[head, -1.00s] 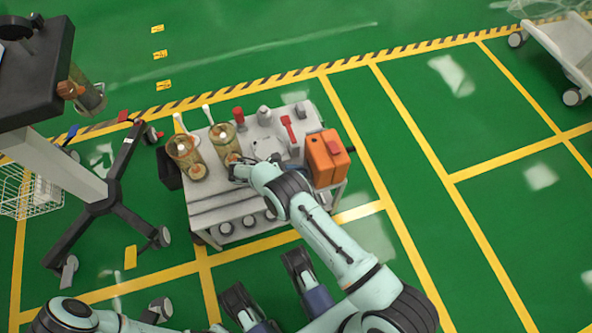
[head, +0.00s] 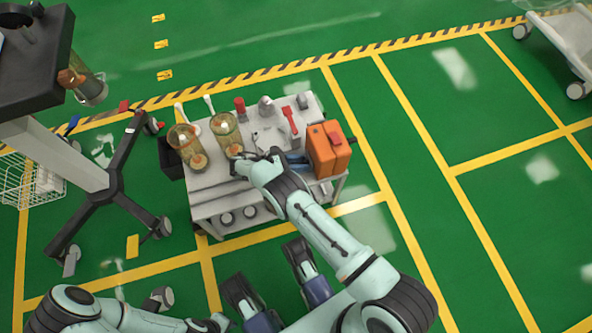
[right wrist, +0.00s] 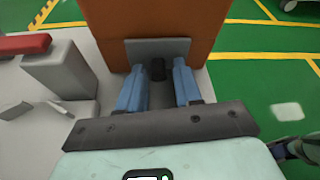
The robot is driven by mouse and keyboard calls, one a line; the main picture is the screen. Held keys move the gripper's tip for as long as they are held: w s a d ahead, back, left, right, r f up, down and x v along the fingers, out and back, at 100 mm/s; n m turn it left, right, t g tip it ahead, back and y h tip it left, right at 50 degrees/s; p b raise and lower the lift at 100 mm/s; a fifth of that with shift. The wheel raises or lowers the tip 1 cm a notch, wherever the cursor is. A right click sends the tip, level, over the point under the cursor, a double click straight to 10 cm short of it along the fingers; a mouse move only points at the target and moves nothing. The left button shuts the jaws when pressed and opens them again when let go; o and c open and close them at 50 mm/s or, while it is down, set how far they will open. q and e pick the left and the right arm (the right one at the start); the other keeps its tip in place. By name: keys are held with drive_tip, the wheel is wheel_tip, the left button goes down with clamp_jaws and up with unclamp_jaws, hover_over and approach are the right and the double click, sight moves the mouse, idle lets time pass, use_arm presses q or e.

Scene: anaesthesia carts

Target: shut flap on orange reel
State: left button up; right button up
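The orange reel (head: 326,154) is a boxy orange case at the right end of the grey cart top. In the right wrist view its orange face (right wrist: 150,25) fills the top middle, with a grey flap (right wrist: 135,48) low on it. A small black piece (right wrist: 157,70) shows in front of the flap. My right gripper (right wrist: 158,72) points at the flap with its blue fingers apart, one on each side of the black piece. I cannot tell whether the fingertips touch the flap. My left arm lies at the bottom left of the head view; its fingers cannot be made out.
The cart (head: 215,203) also holds two amber jars (head: 187,146) (head: 226,131) and red-handled items (head: 289,119). A red-topped grey block (right wrist: 60,75) stands left of the gripper. A dark wheeled stand (head: 105,190) is at left.

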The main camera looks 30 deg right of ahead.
drive_tip(key=y, duration=0.1)
drive_tip(key=r+t+y, duration=0.1)
drive_tip(key=y, duration=0.1)
drive_tip(key=r+y, duration=0.1)
drive_tip(key=shift+w+a+y, duration=0.3)
drive_tip(key=s+p+v, duration=0.1)
drive_tip(key=p+v, duration=0.1)
drive_tip(key=v, duration=1.1)
drive_tip(key=s+a+f+m+g+y+p, duration=0.15)
drive_tip(key=s+a+m+y+p, duration=0.25)
drive_tip(key=s+y+p, duration=0.55)
use_arm(q)
drive_tip(key=w+r+t+p, duration=0.1)
drive_tip(key=w+r+p, duration=0.2)
drive_tip(key=r+p, duration=1.1)
wheel_tip(320, 180, up, 13)
use_arm(e)
drive_tip(key=s+a+r+m+t+y, duration=0.1)
drive_tip(key=s+r+m, duration=0.3)
drive_tip(key=s, duration=0.4)
drive_tip(key=s+a+r+m+t+y, duration=0.1)
drive_tip(key=s+r+m, duration=0.3)
drive_tip(key=s, duration=0.4)
drive_tip(key=shift+a+m+y, duration=0.4)
drive_tip(key=shift+m+y, duration=0.15)
drive_tip(key=shift+m, duration=0.35)
use_arm(q)
drive_tip(key=shift+d, duration=0.1)
use_arm(e)
drive_tip(key=shift+r, duration=0.1)
